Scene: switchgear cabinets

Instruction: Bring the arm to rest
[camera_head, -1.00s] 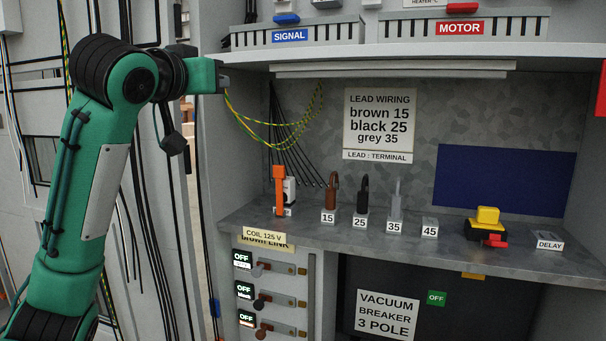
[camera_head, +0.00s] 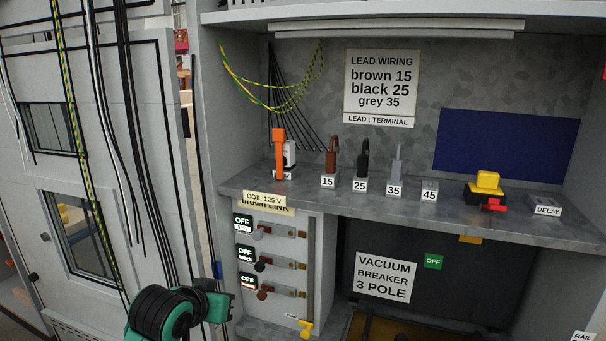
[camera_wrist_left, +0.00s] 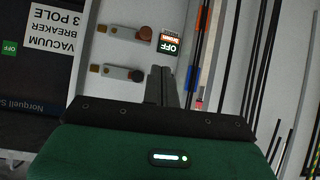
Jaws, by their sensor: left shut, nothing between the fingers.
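My left arm (camera_head: 172,314), green with black ribbed joints, is at the bottom of the head view. In the left wrist view the two fingers (camera_wrist_left: 161,72) are together and hold nothing. They are pointed toward the switch panel and hanging cables; I cannot tell the distance. My right arm is not in view.
The shelf (camera_head: 450,212) holds the brown, black and grey leads by their terminal labels. Below are link switches (camera_head: 262,265) marked OFF and the vacuum breaker sign (camera_head: 383,277). Black cables (camera_head: 120,130) hang on the left cabinet.

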